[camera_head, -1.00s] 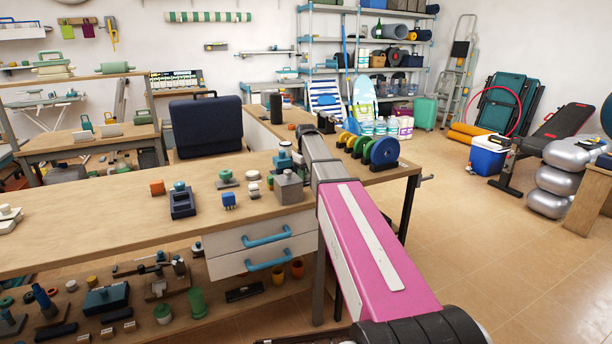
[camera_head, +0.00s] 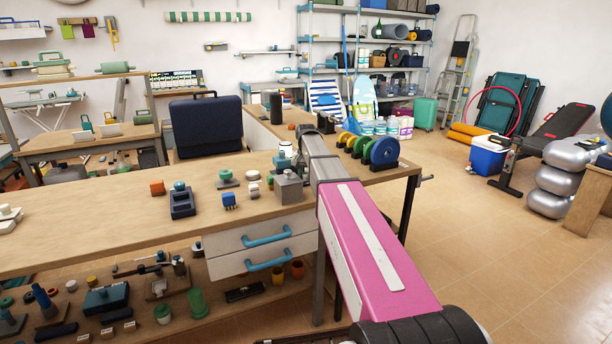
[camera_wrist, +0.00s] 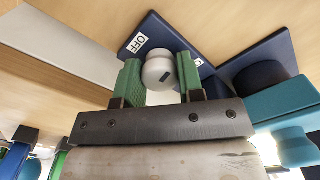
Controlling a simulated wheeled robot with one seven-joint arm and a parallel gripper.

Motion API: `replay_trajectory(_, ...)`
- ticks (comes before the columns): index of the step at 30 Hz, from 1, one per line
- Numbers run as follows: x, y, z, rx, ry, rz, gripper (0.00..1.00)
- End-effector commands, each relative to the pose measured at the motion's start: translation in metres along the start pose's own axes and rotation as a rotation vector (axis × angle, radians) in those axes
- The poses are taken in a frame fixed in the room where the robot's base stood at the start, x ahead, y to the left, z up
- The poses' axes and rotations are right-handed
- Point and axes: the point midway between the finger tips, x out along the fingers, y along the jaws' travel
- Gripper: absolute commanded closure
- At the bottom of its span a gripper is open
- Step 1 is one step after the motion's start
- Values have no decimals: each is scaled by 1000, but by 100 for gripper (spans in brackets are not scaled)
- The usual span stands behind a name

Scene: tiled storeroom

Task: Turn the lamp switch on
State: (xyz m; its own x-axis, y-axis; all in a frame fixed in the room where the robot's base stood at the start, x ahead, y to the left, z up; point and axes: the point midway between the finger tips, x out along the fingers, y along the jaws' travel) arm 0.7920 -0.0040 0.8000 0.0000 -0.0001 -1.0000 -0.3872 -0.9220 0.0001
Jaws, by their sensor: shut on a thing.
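A dark blue plate with a white "OFF" label (camera_wrist: 137,43) fills the top middle of the wrist view. A second label at the plate's right is partly hidden by a finger. In the head view my pink arm reaches over the bench, and the fingers and the switch cannot be made out there.
The wooden bench (camera_head: 90,225) carries a navy device (camera_head: 181,201), a grey block (camera_head: 289,188) and several small knobs. A teal block with a dark round top (camera_wrist: 285,100) is close right of the fingers. Coloured discs (camera_head: 383,151) stand right of my arm.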

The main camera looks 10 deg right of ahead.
Motion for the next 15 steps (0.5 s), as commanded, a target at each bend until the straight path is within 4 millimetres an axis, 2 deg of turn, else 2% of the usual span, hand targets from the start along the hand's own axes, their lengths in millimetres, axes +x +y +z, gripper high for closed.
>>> replay_trajectory(6, 0, 0, 0, 137, 0, 0, 88)
replay_trajectory(15, 0, 0, 0, 236, 0, 0, 88)
